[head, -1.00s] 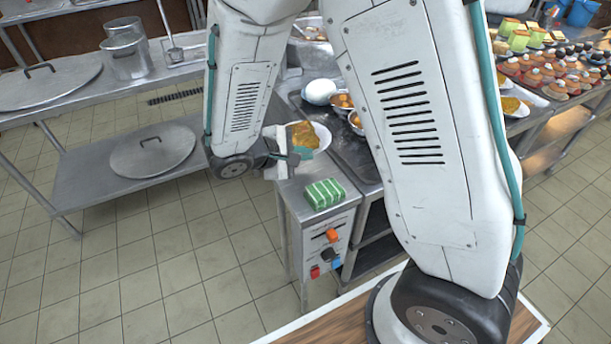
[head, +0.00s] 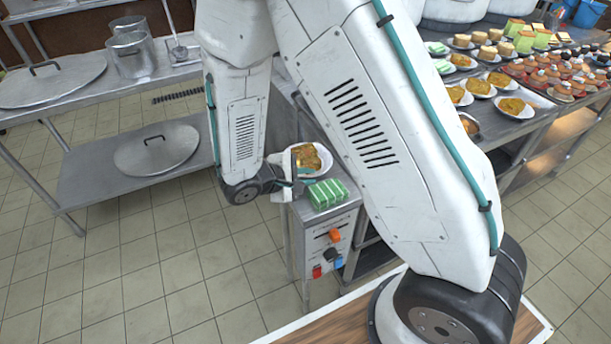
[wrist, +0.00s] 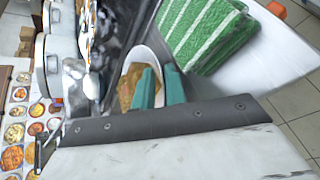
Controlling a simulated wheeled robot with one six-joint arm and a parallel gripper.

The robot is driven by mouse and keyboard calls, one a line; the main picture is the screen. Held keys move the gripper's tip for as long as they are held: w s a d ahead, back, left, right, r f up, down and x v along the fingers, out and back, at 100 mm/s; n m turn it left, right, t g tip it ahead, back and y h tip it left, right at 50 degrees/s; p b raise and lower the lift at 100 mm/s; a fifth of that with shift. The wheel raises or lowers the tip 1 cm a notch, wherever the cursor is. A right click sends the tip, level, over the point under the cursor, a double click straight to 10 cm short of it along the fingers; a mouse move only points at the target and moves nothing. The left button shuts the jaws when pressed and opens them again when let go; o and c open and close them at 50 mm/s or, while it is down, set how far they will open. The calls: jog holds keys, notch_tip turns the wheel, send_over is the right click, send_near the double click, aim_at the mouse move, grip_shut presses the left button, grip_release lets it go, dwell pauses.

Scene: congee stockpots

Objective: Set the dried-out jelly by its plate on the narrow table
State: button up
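The dried-out jelly (head: 306,155), a brownish-yellow piece, lies on a white oval plate (head: 325,158) over the narrow steel table (head: 318,219), just behind a green-striped cloth (head: 328,193). My gripper (head: 303,174) is at the plate's near-left edge. In the wrist view, the teal fingertips (wrist: 160,88) sit close together on either side of the white plate's rim (wrist: 155,47), with the jelly (wrist: 130,85) beside them. My gripper appears shut on the rim. I cannot tell whether the plate rests on the table or is slightly above it.
The green cloth (wrist: 208,35) lies very close to the plate. A counter with several food plates (head: 511,107) stands at the right. A steel table with a pot (head: 131,55) and lids (head: 155,149) stands at the left. Open tiled floor lies in front.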

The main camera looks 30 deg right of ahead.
jog(key=v, duration=1.2)
jog(key=s+d+r+m+g+y, duration=0.25)
jog(key=s+d+r, duration=0.2)
jog(key=r, duration=0.25)
jog(key=s+d+r+m+g+y, duration=0.1)
jog(key=s+d+r+m+y, duration=0.25)
jog(key=d+r, duration=0.25)
jog(key=s+r+m+t+y, duration=0.2)
jog(key=s+r+y, duration=0.3)
jog(key=s, duration=0.7)
notch_tip(320, 180, up, 2)
jog(key=shift+s+d+r+m+y, duration=0.1)
jog(key=shift+s+d+m+y, duration=0.15)
jog(key=shift+m, duration=0.55)
jog(key=shift+d+t, duration=0.1)
jog(key=shift+t, duration=0.15)
